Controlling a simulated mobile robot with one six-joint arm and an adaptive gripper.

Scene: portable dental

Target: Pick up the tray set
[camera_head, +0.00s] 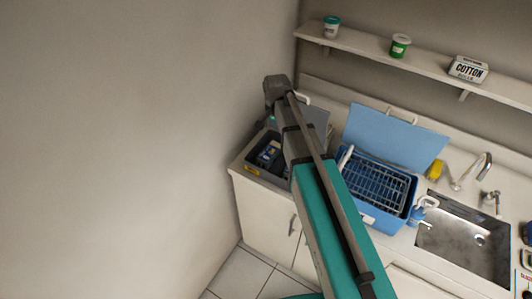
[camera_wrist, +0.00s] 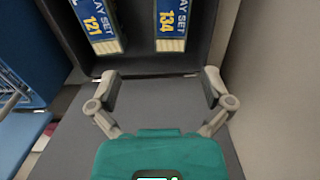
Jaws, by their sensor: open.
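Two dark blue tray sets with yellow number labels lie in a dark open case (camera_wrist: 150,62). The tray set marked 121 (camera_wrist: 97,22) is at the upper left of the wrist view and the one marked 134 (camera_wrist: 172,22) is right of it. Both are cut off by the top edge. My gripper (camera_wrist: 160,87) is open and empty, its fingertips near the case's edge, apart from both sets. In the head view the case (camera_head: 254,162) stands at the counter's left end, partly behind my arm, with blue items inside. My gripper is mostly hidden there.
A blue bin (camera_head: 367,218) with a wire rack and raised lid (camera_head: 395,138) stands right of the case. A sink (camera_head: 455,245) is farther right. A shelf (camera_head: 430,66) with jars and a cotton box runs above. Walls close in the left corner.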

